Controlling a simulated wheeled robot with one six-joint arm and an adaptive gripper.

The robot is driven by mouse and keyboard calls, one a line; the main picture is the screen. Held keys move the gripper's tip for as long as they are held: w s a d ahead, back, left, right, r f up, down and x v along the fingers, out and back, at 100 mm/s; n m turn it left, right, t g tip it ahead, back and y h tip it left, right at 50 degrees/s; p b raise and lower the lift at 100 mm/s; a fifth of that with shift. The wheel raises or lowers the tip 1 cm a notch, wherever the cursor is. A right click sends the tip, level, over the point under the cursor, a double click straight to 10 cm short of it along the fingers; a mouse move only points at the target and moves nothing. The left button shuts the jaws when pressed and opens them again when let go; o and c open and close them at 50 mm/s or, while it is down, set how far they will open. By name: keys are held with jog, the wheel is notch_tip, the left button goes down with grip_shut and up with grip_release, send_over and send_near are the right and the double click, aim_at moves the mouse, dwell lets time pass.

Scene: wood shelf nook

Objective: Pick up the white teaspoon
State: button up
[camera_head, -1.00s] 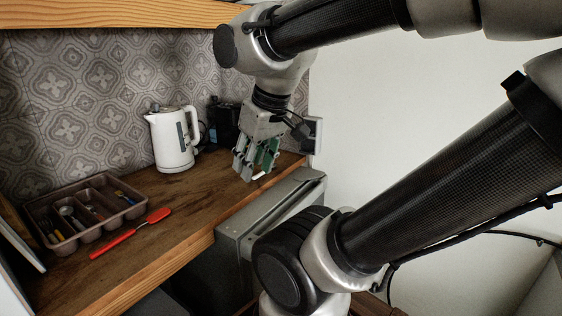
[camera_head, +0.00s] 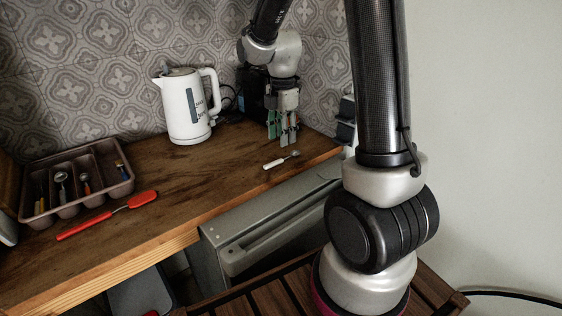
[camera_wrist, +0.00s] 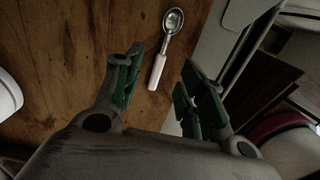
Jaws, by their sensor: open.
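The white teaspoon (camera_head: 280,161) lies on the wooden counter near its front edge, with a white handle and a metal bowl. In the wrist view the teaspoon (camera_wrist: 163,55) lies beyond the fingertips, its handle end nearest my gripper and its bowl pointing away. My gripper (camera_head: 284,140) is above the counter, just behind the teaspoon in the head view, fingers pointing down. In the wrist view my gripper (camera_wrist: 158,78) is open and empty, and the handle shows in the gap between the green-padded fingers.
A white kettle (camera_head: 186,108) stands left of my gripper, with a black object (camera_head: 252,92) behind. A cutlery tray (camera_head: 97,200) and a red-handled utensil (camera_head: 108,214) are at the left. A grey appliance (camera_head: 265,232) stands below the counter's front edge (camera_head: 215,221).

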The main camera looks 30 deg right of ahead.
aim_at(280, 159)
jog(key=f, duration=0.7)
jog(key=shift+s+a, duration=0.25)
jog(key=shift+a, duration=0.1)
grip_shut()
